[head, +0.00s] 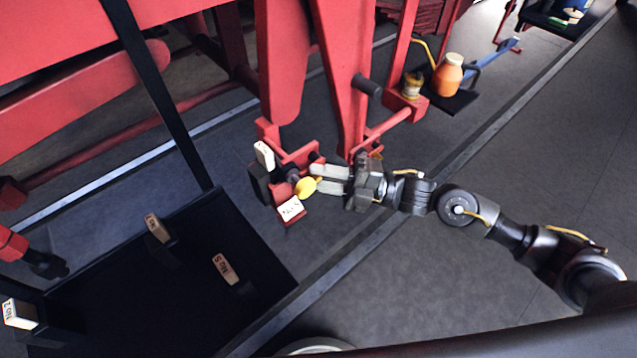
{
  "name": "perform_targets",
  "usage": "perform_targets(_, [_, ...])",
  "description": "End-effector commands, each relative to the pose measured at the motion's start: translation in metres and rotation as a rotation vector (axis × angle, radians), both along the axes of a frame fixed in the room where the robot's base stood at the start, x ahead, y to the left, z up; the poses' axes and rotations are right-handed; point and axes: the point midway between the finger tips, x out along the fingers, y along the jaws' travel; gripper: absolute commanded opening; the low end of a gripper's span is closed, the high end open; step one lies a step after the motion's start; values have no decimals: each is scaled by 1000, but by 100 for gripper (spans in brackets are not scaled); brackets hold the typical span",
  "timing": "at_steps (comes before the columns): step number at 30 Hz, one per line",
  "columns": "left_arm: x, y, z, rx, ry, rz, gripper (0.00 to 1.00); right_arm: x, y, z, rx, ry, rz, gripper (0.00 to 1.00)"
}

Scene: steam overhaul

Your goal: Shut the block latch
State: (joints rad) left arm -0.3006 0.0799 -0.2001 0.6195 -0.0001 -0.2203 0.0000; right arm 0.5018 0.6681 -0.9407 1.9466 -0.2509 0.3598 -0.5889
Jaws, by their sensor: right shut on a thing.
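The block latch shows as a yellow rounded tab (306,187) on a red bracket (297,158) low on the red machine frame. My right gripper (318,179) reaches in from the right and is shut on the yellow tab. Its pale fingertips cover part of the tab and its pivot. A red block with a white label (291,209) sits just below the tab, and a white-faced block (264,155) sits at the upper left of the bracket. I cannot tell whether the latch lies fully closed. My left gripper is not in view.
A black tray (95,290) at lower left bears labelled blocks (227,269) (157,228); another (18,313) stands at its left edge. Grey floor at right is clear.

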Motion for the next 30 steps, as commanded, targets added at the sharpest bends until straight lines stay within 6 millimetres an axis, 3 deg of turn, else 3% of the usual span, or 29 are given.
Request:
perform_targets(2, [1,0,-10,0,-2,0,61,0,0,-6,38,37,-4,3])
perform_targets(11, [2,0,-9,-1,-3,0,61,0,0,-3,53,53,-3,3])
perform_targets(12, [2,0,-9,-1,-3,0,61,0,0,-3,53,53,-3,28])
perform_targets(15, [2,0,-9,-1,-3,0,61,0,0,-2,53,52,-3,38])
perform_targets(24, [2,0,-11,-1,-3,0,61,0,-3,-3,55,49,-3,38])
perform_targets(30, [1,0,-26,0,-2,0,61,-6,-31,-14,52,48,-3,38])
